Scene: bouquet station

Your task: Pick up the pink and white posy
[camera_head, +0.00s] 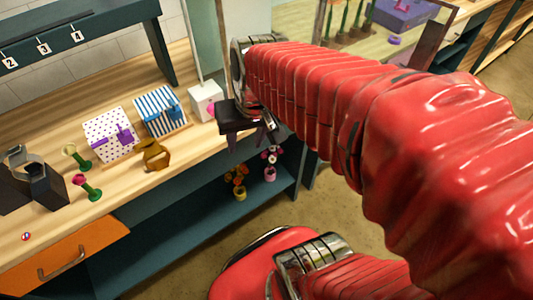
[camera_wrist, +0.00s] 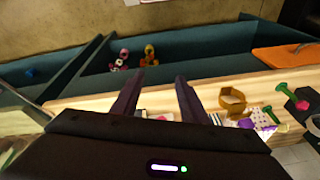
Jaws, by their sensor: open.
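The pink and white posy (camera_head: 271,155) stands in a pink pot on the teal lower shelf under the wooden counter. It also shows in the wrist view (camera_wrist: 121,56), beyond my fingertips and a little to their left. My gripper (camera_head: 252,143) is open and empty, above and near the counter's front edge at its right end. In the wrist view its two dark fingers (camera_wrist: 158,76) are spread apart. In the head view they are partly hidden by the dark gripper body and hang above the posy in the picture, clear of it.
An orange posy in a yellow pot (camera_head: 240,193) stands just left of the pink and white one. On the counter are a white box (camera_head: 206,101), a blue striped stand (camera_head: 153,112), a dotted stand (camera_head: 104,135) and a brown ring-like holder (camera_head: 154,156). An orange drawer (camera_head: 60,270) is at lower left.

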